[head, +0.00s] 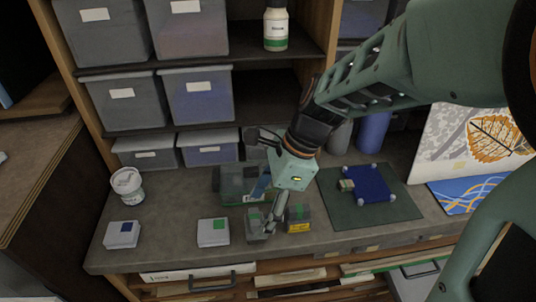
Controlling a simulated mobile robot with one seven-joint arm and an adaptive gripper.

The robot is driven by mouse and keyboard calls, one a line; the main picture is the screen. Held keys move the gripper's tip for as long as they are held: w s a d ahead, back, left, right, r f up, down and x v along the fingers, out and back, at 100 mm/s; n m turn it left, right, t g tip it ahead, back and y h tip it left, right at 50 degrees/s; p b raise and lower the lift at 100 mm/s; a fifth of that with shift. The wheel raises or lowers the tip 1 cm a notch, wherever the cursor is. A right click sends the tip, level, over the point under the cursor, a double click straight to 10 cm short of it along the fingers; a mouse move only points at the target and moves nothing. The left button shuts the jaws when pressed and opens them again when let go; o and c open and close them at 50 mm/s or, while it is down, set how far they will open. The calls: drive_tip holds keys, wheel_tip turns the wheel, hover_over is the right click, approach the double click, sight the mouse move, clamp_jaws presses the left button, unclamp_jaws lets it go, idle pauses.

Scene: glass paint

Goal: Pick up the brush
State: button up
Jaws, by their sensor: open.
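My gripper (270,222) is low over the front middle of the workbench, pointing down, with open jaws. It is by a small grey box (256,236) and overlaps it in the picture; I cannot tell if they touch. I cannot make out the brush for certain. A green tray (230,186) behind my gripper holds pale blue and dark items too small to identify, partly hidden by the arm. A small greenish block (347,185) sits at the left edge of a blue glass panel (374,184) with white corner pieces.
A dark green mat (338,214) lies under the panel. Small boxes with blue (122,236), green (213,233) and yellow (298,220) labels line the bench front. A white tub (128,184) stands at left. Shelves with grey bins (198,96) rise behind.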

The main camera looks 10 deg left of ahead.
sight(258, 215)
drive_tip(key=shift+b+x, duration=2.1)
drive_tip(key=shift+x, duration=0.3)
drive_tip(key=shift+d, duration=0.1)
drive_tip(key=shift+c, duration=0.6)
drive_tip(key=c, duration=1.1)
drive_tip(key=shift+r, duration=0.1)
